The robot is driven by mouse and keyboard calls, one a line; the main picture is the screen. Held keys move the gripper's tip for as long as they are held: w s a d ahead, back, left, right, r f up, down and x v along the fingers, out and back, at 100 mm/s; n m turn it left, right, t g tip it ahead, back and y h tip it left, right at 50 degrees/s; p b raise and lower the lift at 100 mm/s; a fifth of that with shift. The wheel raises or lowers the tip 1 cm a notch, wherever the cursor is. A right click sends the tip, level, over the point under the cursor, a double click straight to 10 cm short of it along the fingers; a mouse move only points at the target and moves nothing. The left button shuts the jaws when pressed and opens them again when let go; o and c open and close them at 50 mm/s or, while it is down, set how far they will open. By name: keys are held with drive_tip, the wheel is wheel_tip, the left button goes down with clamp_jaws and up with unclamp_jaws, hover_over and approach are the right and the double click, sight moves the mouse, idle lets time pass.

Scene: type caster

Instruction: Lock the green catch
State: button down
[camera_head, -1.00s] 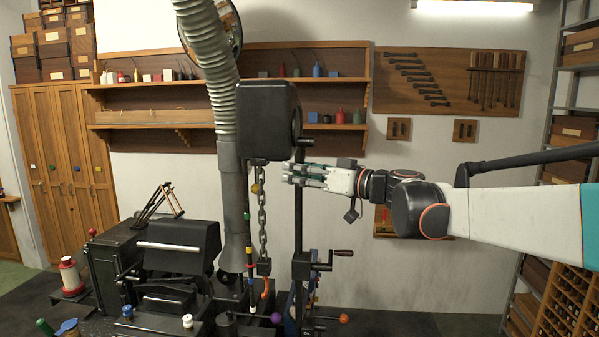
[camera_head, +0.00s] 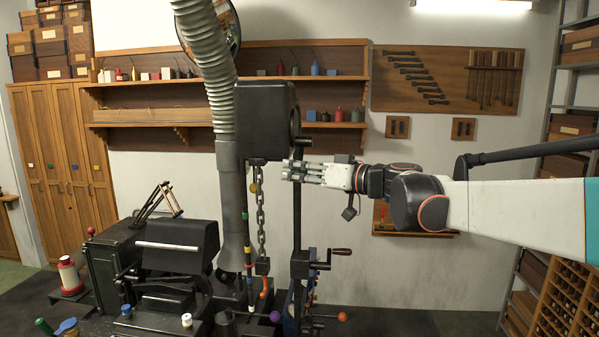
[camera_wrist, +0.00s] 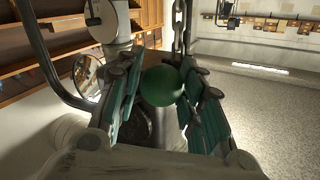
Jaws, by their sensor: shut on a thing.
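A round green ball (camera_wrist: 161,86), which looks like the knob of the green catch, sits between my fingers in the wrist view. My gripper (camera_head: 287,170) is shut on it, with teal-padded fingers on both sides of the ball; it also shows in the wrist view (camera_wrist: 165,78). In the head view my gripper points left, just below the black box head (camera_head: 266,118) of the machine and beside its upright post. The green ball cannot be made out there. The rest of the catch behind the ball is hidden.
A chain (camera_head: 261,222) hangs left of my gripper, with a yellow ball (camera_head: 254,188) near its top. A crank handle (camera_head: 341,252) sticks out below. A thick ribbed hose (camera_head: 208,75) drops at the left.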

drive_tip(key=r+m+p, duration=0.1)
drive_tip(key=r, duration=0.1)
drive_tip(key=s+r+m+g+h+p, duration=0.1)
drive_tip(key=m, duration=0.1)
drive_tip(key=shift+s+a+r+p, duration=0.15)
drive_tip(key=shift+r+p, duration=0.15)
drive_tip(key=shift+r, duration=0.05)
drive_tip(key=shift+s+r+m+g+p, duration=0.15)
drive_tip(key=shift+r+m+g+p, duration=0.9)
drive_tip(key=shift+r, duration=0.25)
drive_tip(key=shift+h, duration=0.3)
drive_tip(key=c, duration=1.1)
unclamp_jaws()
drive_tip(key=v, duration=1.2)
